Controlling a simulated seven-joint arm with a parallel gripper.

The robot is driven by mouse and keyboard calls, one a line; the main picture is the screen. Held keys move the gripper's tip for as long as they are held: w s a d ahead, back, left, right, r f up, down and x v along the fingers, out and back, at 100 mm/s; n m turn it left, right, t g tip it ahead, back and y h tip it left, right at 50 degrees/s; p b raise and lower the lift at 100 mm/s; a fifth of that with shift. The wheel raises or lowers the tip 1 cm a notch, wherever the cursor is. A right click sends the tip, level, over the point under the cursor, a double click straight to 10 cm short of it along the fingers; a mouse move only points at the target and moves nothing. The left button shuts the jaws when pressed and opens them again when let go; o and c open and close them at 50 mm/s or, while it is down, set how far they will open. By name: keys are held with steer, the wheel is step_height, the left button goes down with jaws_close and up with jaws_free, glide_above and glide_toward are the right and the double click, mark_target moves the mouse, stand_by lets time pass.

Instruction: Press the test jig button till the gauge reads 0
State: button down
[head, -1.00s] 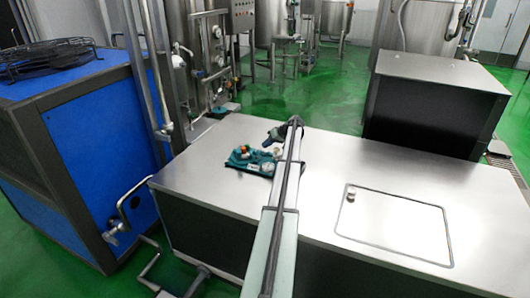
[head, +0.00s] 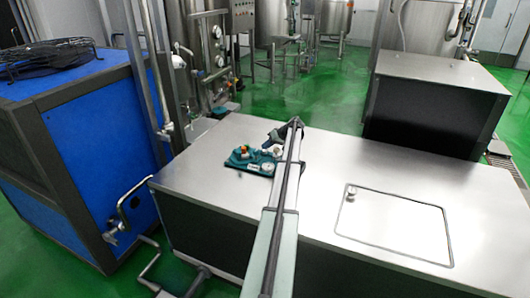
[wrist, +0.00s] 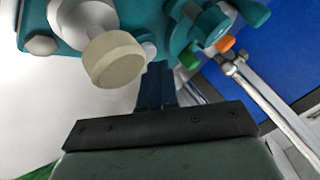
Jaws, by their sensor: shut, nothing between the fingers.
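The test jig, a teal plate with fittings (head: 238,161), lies on the steel table top in the head view. A white round gauge face (head: 267,167) shows at its front right; its reading is too small to make out. In the wrist view the jig plate (wrist: 68,50) fills the top left. A beige round cap on a metal stem (wrist: 113,60), which looks like the button, stands on it. My gripper (head: 270,140) is shut and empty at the jig's back right in the head view. In the wrist view its dark fingers (wrist: 155,85) are right of the beige cap; contact cannot be told.
Green, orange and teal knobs (wrist: 226,43) and a metal pipe (wrist: 270,100) show at the right of the wrist view. The steel table (head: 350,160) is clear right of my arm, apart from a hatch with a small knob (head: 351,193). A blue cabinet (head: 95,150) stands left.

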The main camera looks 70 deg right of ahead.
mark_target(266, 151)
steer(key=shift+f, duration=0.45)
stand_by(0.7)
steer(key=shift+r, duration=0.85)
steer(key=shift+r, duration=0.1)
steer(key=shift+r, duration=2.45)
steer(key=shift+w, duration=0.1)
